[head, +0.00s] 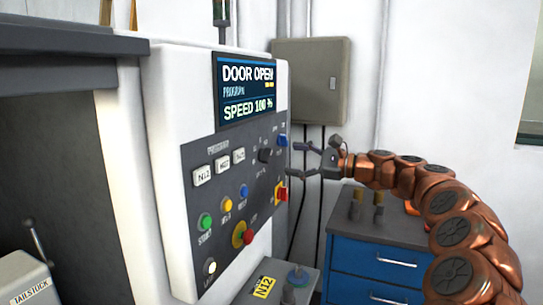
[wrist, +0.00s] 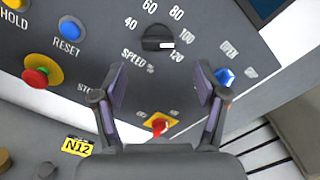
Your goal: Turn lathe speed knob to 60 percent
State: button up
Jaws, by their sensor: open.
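The lathe speed knob (wrist: 156,36) is black and sits on the dark control panel, ringed by the numbers 40 to 120 and labelled SPEED %. Its white mark points right, toward the 100 and 120 side. In the head view the knob (head: 264,155) is small, left of my gripper. The display (head: 247,90) reads DOOR OPEN and SPEED 100 %. My gripper (head: 303,160) is open and empty, facing the panel, with a gap to the knob. In the wrist view the fingertips (wrist: 160,82) are spread wide, with the knob beyond them, centred between them.
A red switch on a yellow plate (wrist: 160,123) and a blue switch (wrist: 225,77) are near the knob. A red emergency button (wrist: 36,77) is farther left. A blue drawer cabinet (head: 365,262) stands below my arm. A grey wall box (head: 312,80) hangs behind.

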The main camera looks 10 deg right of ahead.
aim_at(270, 157)
jog(key=p+x, duration=0.1)
jog(key=x, duration=0.6)
jog(key=shift+a+p, duration=0.25)
jog(key=shift+p, duration=0.1)
jog(key=c, duration=1.2)
